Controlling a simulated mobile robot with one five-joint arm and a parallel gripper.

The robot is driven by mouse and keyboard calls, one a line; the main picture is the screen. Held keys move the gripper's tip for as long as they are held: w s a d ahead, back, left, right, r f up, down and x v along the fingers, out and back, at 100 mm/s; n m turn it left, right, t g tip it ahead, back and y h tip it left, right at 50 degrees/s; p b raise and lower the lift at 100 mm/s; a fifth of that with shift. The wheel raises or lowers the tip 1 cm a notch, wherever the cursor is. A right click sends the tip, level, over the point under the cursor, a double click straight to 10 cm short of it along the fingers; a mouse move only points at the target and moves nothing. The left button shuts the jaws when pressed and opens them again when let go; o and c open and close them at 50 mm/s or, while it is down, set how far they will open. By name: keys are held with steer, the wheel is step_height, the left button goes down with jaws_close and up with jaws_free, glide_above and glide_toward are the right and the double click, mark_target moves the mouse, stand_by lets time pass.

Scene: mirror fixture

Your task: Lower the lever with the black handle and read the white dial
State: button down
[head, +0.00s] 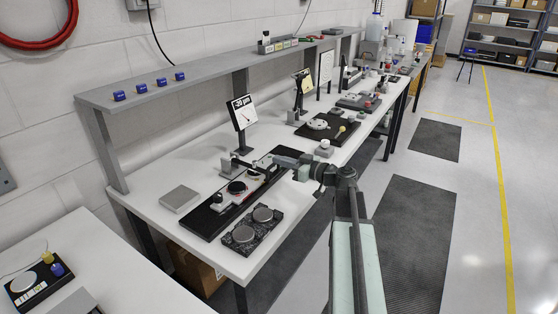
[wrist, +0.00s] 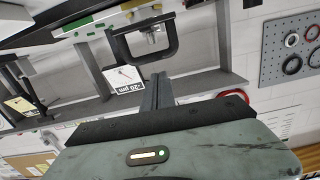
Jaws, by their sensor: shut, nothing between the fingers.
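The white dial (head: 243,113) stands upright on a dark post behind the long black fixture base (head: 197,222). Its face bears the text "-20 µm" and a thin needle. In the wrist view the white dial (wrist: 123,79) appears upside down. My gripper (head: 275,159) is above the right part of the fixture, to the right of and below the dial. Its fingers (wrist: 157,91) are together and empty in the wrist view. I cannot make out the lever's black handle for sure; my gripper and the fixture parts overlap there.
A dark speckled plate with two round discs (head: 252,229) lies in front of the fixture. A grey square block (head: 180,198) lies to its left. A grey shelf (head: 200,82) runs above the bench's back. More fixtures stand farther right.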

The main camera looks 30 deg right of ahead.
steer(key=s+d+f+b, duration=0.2)
steer(key=s+d+b, duration=0.2)
steer(key=s, duration=0.3)
steer(key=shift+s+d+f+b, duration=0.2)
steer(key=shift+s+f+b, duration=0.05)
steer(key=shift+f+b, duration=0.15)
